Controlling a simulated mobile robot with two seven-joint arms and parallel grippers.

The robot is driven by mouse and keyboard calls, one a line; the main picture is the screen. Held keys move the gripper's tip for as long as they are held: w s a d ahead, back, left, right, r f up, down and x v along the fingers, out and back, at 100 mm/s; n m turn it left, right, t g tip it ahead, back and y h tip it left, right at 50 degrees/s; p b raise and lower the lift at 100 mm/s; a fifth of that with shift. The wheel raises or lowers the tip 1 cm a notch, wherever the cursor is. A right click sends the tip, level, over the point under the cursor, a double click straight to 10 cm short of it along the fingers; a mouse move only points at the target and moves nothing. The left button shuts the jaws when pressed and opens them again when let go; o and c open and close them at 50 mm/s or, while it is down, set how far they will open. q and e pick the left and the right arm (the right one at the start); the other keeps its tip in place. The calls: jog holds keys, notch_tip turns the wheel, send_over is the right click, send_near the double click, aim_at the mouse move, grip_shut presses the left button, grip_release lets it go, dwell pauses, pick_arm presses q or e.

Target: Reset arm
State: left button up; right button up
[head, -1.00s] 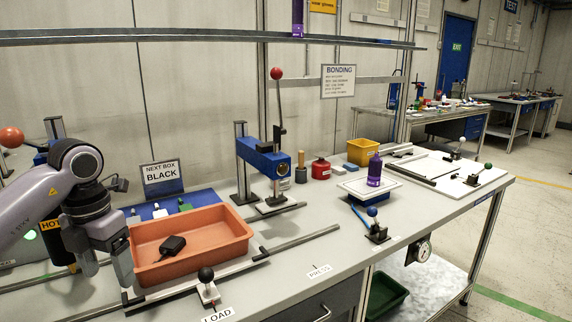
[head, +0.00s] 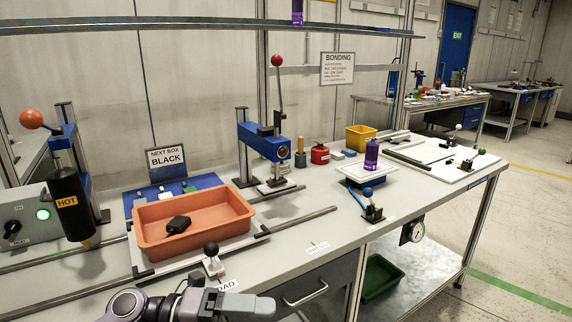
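My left arm shows at the bottom edge, with its grey gripper (head: 255,307) in front of the bench by the LOAD label, clear of the orange tray. Its fingers are too foreshortened and cut off to tell open from shut. My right gripper is not in view. The orange tray (head: 152,244) holds a small black box (head: 178,225) and sits on rails. A small black-knobbed lever (head: 213,262) stands at the tray's front. The blue press (head: 263,142) has its red-ball lever upright. The black HOT unit (head: 72,203) has an orange-ball lever.
The grey bench (head: 290,245) has clear room before the press. A NEXT BOX BLACK sign (head: 167,165) stands behind the tray. A purple bottle (head: 371,154) stands on a white-topped block at right, behind a blue-knobbed lever (head: 371,207). An overhead shelf (head: 200,34) crosses above.

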pick_arm(q)
jog(key=a+f+n+t+y, duration=0.55)
jog(key=n+t, duration=0.35)
jog(key=n, duration=0.5)
jog(key=a+f+n+t+y, duration=0.5)
jog(key=f+n+t, duration=0.25)
jog(key=n, duration=0.55)
jog(key=s+a+f+n+g+y, duration=0.2)
jog(key=s+f+n+g, duration=0.1)
jog(key=s+f, duration=0.3)
jog(key=s+a+f+n+g+y, duration=0.2)
jog(key=s+a+f+n+g, duration=0.1)
jog(key=s+f, duration=0.4)
jog(key=shift+s+f+n+y, duration=0.2)
jog(key=shift+n+y, duration=0.15)
jog(key=shift+n, duration=0.45)
jog(key=shift+a, duration=0.1)
